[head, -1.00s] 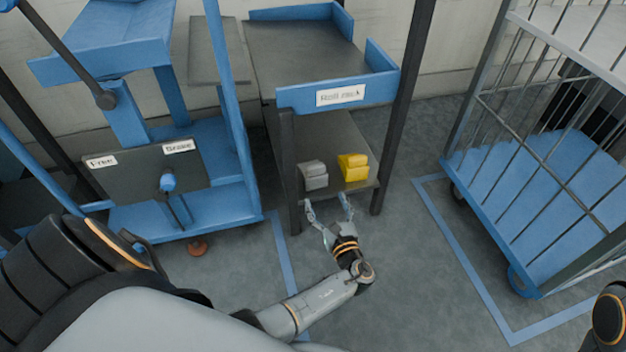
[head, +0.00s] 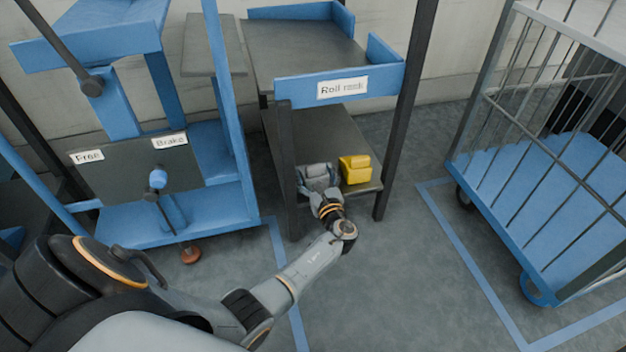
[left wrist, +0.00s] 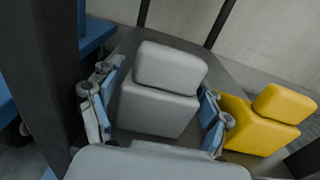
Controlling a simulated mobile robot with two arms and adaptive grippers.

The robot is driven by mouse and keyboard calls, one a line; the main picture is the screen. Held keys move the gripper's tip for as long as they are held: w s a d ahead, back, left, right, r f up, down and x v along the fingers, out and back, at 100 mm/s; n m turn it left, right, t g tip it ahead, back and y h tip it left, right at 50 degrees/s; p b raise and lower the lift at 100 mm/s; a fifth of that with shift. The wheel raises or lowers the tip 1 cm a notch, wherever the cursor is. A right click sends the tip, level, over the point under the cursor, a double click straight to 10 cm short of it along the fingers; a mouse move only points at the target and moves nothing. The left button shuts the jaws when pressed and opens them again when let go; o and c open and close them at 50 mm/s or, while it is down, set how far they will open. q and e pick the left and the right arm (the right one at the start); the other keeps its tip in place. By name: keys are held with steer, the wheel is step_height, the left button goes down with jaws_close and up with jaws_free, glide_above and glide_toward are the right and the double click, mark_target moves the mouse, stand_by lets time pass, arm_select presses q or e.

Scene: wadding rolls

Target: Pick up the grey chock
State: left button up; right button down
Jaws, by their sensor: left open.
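The grey chock (head: 317,171) sits on the lower shelf of the roll rack, at its front left. In the left wrist view the grey chock (left wrist: 158,92) stands between my open fingers, with its stepped back block upright. My left gripper (head: 318,184) reaches in from the front and is open around the chock. In the left wrist view the left gripper (left wrist: 155,108) has one finger on each side of it, and I cannot tell whether they touch it. My right gripper is not in view.
A yellow chock (head: 355,169) sits just right of the grey one, close to my right-hand finger. Dark rack posts (head: 392,140) flank the shelf. A blue stand with a lever (head: 158,180) is at left, and a wire cage trolley (head: 545,195) at right.

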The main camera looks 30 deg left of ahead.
arm_select(q)
steer(key=shift+r, duration=0.1)
steer(key=c, duration=1.3)
steer(key=shift+o, duration=0.2)
steer(key=shift+r, duration=0.15)
